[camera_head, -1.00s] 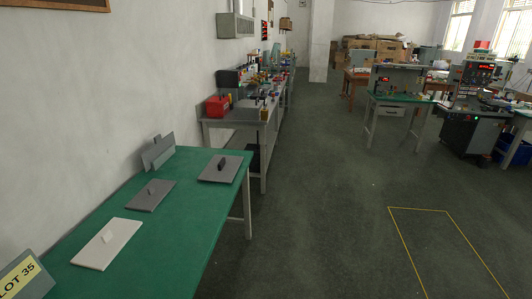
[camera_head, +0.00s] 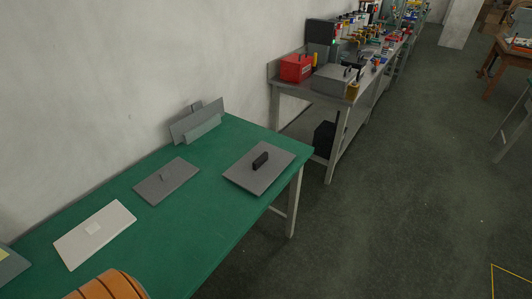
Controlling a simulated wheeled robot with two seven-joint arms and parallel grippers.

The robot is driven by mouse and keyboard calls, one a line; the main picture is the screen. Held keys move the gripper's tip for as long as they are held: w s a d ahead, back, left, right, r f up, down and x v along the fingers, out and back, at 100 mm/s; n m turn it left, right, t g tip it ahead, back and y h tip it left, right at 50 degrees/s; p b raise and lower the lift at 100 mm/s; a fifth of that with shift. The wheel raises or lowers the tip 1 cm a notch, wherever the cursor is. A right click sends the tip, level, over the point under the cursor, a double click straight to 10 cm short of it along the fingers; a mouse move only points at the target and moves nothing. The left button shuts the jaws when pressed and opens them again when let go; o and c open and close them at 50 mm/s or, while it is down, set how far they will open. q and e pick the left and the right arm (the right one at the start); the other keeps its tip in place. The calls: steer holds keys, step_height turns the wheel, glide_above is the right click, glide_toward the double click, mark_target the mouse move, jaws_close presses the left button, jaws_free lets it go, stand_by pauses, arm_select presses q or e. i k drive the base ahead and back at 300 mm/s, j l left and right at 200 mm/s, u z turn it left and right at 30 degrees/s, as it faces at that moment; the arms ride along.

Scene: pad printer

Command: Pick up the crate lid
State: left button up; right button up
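Three flat rectangular lids with raised grips lie apart on a green-topped table. A whitish lid (camera_head: 112,238) with a pale grip is at the left. A grey lid (camera_head: 150,188) with a small grey grip is in the middle. A larger grey lid (camera_head: 246,178) with a black grip (camera_head: 260,160) is at the right, near the table's end. I cannot tell from the picture which is the crate lid. Neither of my grippers is in view.
The green table (camera_head: 195,240) runs along the wall. An upright grey plate piece (camera_head: 185,130) stands at its back edge. A grey bench (camera_head: 338,98) with a red box (camera_head: 296,68) is beyond. The floor (camera_head: 400,210) at right is open.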

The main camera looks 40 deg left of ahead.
mark_target(255, 171)
steer(key=i+u, duration=0.4)
steer(key=i+l+u, duration=0.2)
steer(key=u, duration=0.2)
steer(key=i+l+u, duration=0.5)
steer(key=u, duration=0.3)
steer(key=l, duration=0.1)
